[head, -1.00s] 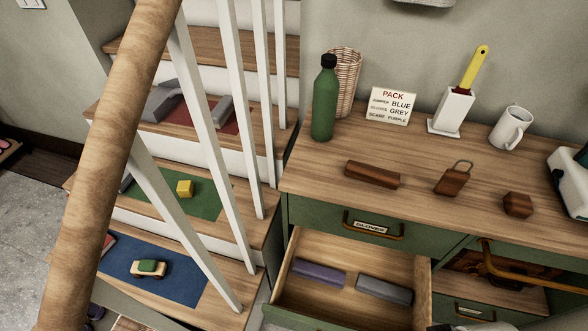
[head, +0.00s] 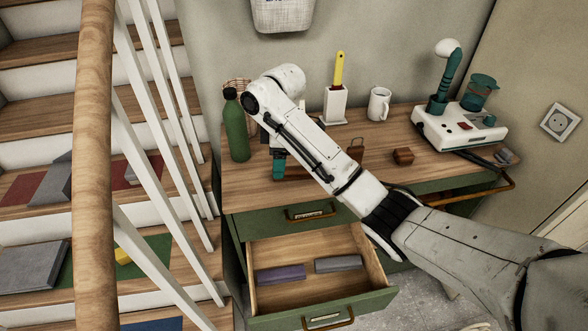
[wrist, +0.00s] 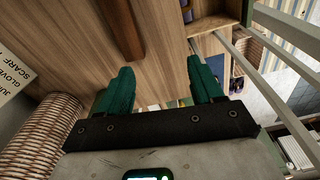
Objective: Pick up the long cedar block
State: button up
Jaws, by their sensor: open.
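The long cedar block (head: 296,173) is a dark reddish-brown bar lying on the wooden top of the green cabinet. In the head view my arm and gripper partly hide it. In the wrist view the block (wrist: 122,30) runs in from the top edge, left of centre, beyond the fingers. My gripper (head: 279,166) has teal fingers pointing down at the block's left part in the head view. The gripper (wrist: 160,70) is open in the wrist view, with nothing between its fingers. I cannot tell how high above the top the fingertips are.
A green bottle (head: 236,130) and wicker basket stand left of my gripper. A handled brown block (head: 355,150) and small brown block (head: 403,156) are to the right. The open drawer (head: 262,297) below holds purple and grey blocks. A stair railing (head: 92,180) rises at left.

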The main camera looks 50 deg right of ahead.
jog(key=d+r, duration=0.3)
jog(key=d, duration=0.3)
jog(key=b, duration=0.2)
send_over(295, 169)
jog(key=shift+g+h, duration=0.3)
jog(key=shift+h, duration=0.1)
jog(key=f, duration=0.4)
jog(key=shift+s+a+f, duration=0.15)
jog(key=shift+a+f, duration=0.05)
jog(key=shift+a, duration=0.05)
jog(key=shift+d+f, duration=0.15)
jog(key=shift+f, duration=1.35)
jog(key=shift+d+f, duration=0.1)
jog(key=shift+f, duration=1.35)
jog(key=shift+c, duration=0.4)
jog(key=c, duration=1.1)
